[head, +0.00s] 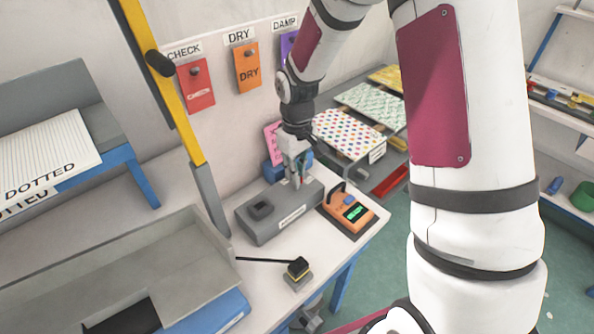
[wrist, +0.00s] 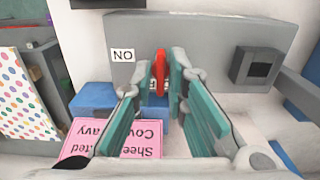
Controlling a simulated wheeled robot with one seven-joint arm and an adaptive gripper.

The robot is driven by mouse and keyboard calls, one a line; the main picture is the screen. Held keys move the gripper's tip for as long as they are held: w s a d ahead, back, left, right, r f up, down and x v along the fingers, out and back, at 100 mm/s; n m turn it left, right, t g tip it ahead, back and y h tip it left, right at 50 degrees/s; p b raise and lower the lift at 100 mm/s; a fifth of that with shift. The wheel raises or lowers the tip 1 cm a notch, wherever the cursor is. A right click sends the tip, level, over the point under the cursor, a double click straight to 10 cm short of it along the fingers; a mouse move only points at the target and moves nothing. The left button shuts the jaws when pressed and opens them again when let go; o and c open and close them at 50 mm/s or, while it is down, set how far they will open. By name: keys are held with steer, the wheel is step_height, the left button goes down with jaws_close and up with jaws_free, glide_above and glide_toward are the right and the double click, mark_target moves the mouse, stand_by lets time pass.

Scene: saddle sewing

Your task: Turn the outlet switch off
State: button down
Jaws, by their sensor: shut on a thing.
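The outlet is a long grey box (head: 262,226) on the white bench in the head view, with a dark square socket at its left end. In the wrist view the grey box (wrist: 205,35) carries a red switch (wrist: 160,62) and a white label (wrist: 123,55) that reads ON upside down. My gripper (head: 297,182) points down at the right part of the box. In the wrist view my gripper's teal-padded fingers (wrist: 161,88) are shut on the red switch, one on each side. The fingers hide its lower part, and the switch cannot be made out in the head view.
An orange meter (head: 349,211) with a green display stands right of the box. A small black-topped block (head: 298,268) with a rod lies in front. A blue block (head: 273,172) and a pink card (wrist: 110,140) are close to my gripper. A grey tray (head: 185,235) fills the left.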

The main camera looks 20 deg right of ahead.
steer(key=shift+a, duration=0.1)
steer(key=c, duration=1.6)
jaws_free()
steer(key=shift+o, duration=0.2)
steer(key=shift+r, duration=0.15)
step_height(320, 180, up, 12)
steer(key=s+r+m+t, duration=0.2)
steer(key=s+r+t, duration=0.1)
steer(key=s+r, duration=0.75)
steer(key=s+r+m+t, duration=0.2)
steer(key=s+r, duration=0.1)
steer(key=s, duration=1)
steer(key=shift+s+d+r+m, duration=0.25)
steer(key=shift+r+m, duration=0.05)
